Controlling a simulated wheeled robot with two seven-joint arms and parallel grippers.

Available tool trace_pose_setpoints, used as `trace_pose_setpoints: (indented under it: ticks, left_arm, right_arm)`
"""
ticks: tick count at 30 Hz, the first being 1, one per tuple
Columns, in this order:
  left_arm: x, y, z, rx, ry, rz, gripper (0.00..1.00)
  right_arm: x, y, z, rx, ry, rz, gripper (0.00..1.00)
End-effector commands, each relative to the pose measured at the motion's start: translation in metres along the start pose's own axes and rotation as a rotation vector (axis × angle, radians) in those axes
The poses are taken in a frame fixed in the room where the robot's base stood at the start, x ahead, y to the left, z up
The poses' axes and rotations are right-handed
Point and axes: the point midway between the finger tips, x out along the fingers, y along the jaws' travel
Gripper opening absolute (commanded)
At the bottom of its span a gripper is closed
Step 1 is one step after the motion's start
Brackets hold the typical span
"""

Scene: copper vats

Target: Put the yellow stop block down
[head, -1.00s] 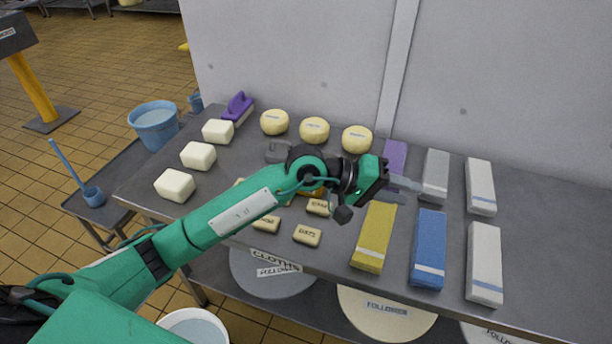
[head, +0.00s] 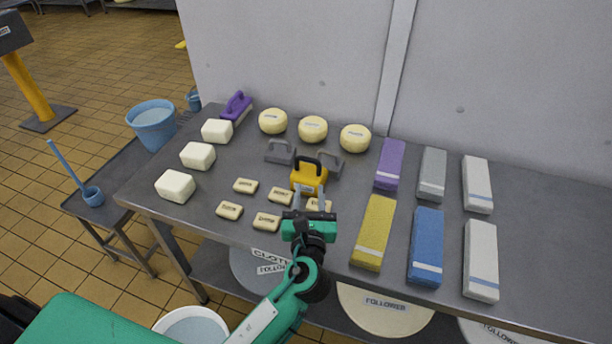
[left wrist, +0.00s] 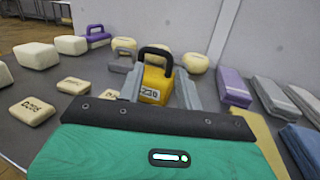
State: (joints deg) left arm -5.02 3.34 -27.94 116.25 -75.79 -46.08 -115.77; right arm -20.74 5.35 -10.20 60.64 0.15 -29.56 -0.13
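The yellow stop block (head: 309,178) with a black handle stands upright on the grey table, among small labelled cream blocks and in front of two grey handled blocks. It also shows in the left wrist view (left wrist: 153,88), straight ahead between the fingers. My left gripper (head: 308,198) is at the near side of the block, pointing at it. Its two fingers (left wrist: 160,88) are apart, one to each side of the block's front; I cannot tell whether they touch it. My right gripper is not in view.
Grey handled blocks (head: 280,152) stand close behind. Small cream blocks (head: 267,222) lie to the left and near the gripper. Yellow (head: 374,232) and blue (head: 427,247) long blocks lie to the right. Round cheeses (head: 313,129) line the wall.

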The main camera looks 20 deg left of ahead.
Motion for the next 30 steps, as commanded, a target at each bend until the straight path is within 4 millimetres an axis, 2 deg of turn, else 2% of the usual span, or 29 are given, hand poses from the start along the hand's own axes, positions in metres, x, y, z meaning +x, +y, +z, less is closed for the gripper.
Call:
trace_pose_setpoints:
  ticks: [3,6,16,21,25,30]
  left_arm:
    - [-0.007,0.011,-0.017,-0.028,0.070,0.060,0.35]
    - [-0.002,0.015,-0.021,-0.032,0.085,0.077,0.35]
    - [0.060,0.019,-0.025,-0.032,0.082,0.075,0.35]
    - [0.075,0.021,-0.027,-0.031,0.083,0.074,0.35]
    - [0.085,0.023,-0.028,-0.031,0.083,0.074,0.35]
    - [0.110,0.030,-0.033,-0.030,0.082,0.075,0.35]
  right_arm:
    - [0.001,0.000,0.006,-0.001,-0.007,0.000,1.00]
    - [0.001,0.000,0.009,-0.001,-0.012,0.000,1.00]
    - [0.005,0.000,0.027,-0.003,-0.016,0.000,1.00]
    - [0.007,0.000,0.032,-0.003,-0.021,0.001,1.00]
    - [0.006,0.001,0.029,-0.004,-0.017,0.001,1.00]
    - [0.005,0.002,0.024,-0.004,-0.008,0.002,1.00]
